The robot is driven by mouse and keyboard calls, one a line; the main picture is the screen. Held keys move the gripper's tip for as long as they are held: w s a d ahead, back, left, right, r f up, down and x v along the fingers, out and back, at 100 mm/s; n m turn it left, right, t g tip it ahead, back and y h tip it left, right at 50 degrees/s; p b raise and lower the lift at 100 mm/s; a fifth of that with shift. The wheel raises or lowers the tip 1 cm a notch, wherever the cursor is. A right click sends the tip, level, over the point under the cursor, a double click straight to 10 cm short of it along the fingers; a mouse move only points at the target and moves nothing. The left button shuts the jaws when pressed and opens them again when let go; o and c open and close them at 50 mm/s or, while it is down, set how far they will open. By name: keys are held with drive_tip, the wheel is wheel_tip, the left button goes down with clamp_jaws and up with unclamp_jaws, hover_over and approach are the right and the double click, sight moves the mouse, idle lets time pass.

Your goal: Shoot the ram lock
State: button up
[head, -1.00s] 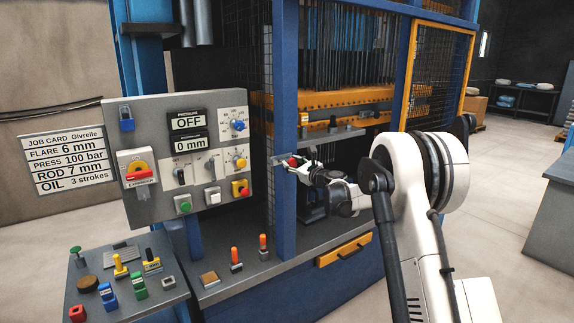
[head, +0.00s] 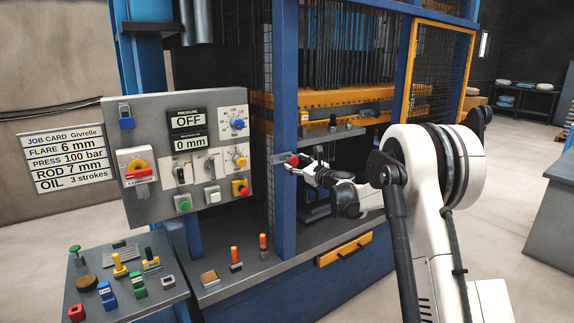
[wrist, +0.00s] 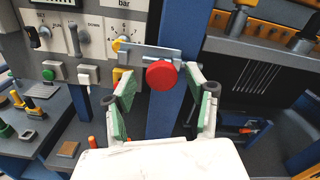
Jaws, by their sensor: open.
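A red round knob (wrist: 162,75) sits on a flat grey metal bracket (wrist: 140,54) fixed across the blue post; I take this to be the ram lock. The knob also shows in the head view (head: 294,160), by the post. My gripper (wrist: 161,84) is open, with its green-padded fingers on either side of the knob in the picture and a visible gap from each pad. In the head view my gripper (head: 303,168) is just right of the knob. I cannot tell how far the bolt is thrown.
A grey control panel (head: 150,205) with an OFF display (head: 188,121) stands left of the post. A yellow mesh guard (head: 441,70) stands open at the right. Two orange-topped pegs (head: 236,255) rise from the ledge below.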

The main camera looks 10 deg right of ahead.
drive_tip(key=shift+b+v, duration=0.55)
drive_tip(key=shift+v, duration=1.75)
drive_tip(key=s+a+r+n+g, duration=0.2)
drive_tip(key=s+a+n, duration=0.25)
drive_tip(key=s, duration=0.45)
drive_tip(key=s+a+r+n+g+h+b, duration=0.1)
drive_tip(key=s+a+n+g, duration=0.15)
drive_tip(key=s+n, duration=0.4)
drive_tip(key=s+a+r+n+g, duration=0.15)
drive_tip(key=s+a+n, duration=0.25)
drive_tip(key=s, duration=0.6)
drive_tip(key=s+d+f+n+g+h, duration=0.1)
drive_tip(key=s+f+n, duration=0.3)
drive_tip(key=s, duration=0.7)
drive_tip(key=s+d+f+n+g+h, duration=0.1)
drive_tip(key=s+d+f+n+h, duration=0.1)
drive_tip(key=s, duration=0.8)
drive_tip(key=s+d+f+n+g+h+b, duration=0.1)
drive_tip(key=s+f+n+h, duration=0.2)
drive_tip(key=s+f+n, duration=0.3)
drive_tip(key=s+n, duration=0.1)
drive_tip(key=s, duration=0.4)
drive_tip(key=shift+s+d+g, duration=0.3)
drive_tip(key=shift+s+d, duration=0.1)
drive_tip(key=shift+f, duration=0.15)
